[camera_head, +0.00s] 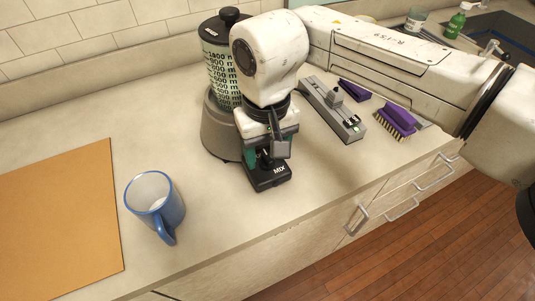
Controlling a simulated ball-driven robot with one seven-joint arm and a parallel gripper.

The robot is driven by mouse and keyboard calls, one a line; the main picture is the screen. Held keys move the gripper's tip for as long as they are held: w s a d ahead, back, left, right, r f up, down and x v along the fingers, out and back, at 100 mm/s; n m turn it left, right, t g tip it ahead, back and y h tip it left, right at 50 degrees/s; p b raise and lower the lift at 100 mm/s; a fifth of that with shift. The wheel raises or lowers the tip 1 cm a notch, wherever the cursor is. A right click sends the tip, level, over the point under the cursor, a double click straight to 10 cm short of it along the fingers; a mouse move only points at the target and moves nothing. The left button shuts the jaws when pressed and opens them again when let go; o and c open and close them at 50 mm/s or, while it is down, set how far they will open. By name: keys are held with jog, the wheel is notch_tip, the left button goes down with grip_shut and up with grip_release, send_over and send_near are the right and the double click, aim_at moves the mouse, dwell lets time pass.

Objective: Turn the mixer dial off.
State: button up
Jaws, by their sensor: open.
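The mixer has a clear jar (218,62) with volume marks and a black lid, on a grey base (218,135) near the wall. A black box marked MIX (272,178) sits at the front of the base. My gripper (265,157) is open and points down over this box. A small dark knob shape shows between the fingers, but the gripper hides most of it. I cannot tell whether the fingers touch the dial or which way the dial points.
A blue mug (155,207) and a tan board (62,225) are on the left. A grey switch box (334,112) and a purple brush (396,121) lie on the right, under my arm. A green bottle (456,22) stands by the sink. Counter between mug and mixer is clear.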

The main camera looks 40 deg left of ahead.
aim_at(267, 155)
notch_tip(267, 155, up, 6)
jog(key=p, duration=0.3)
jog(key=shift+p, duration=0.3)
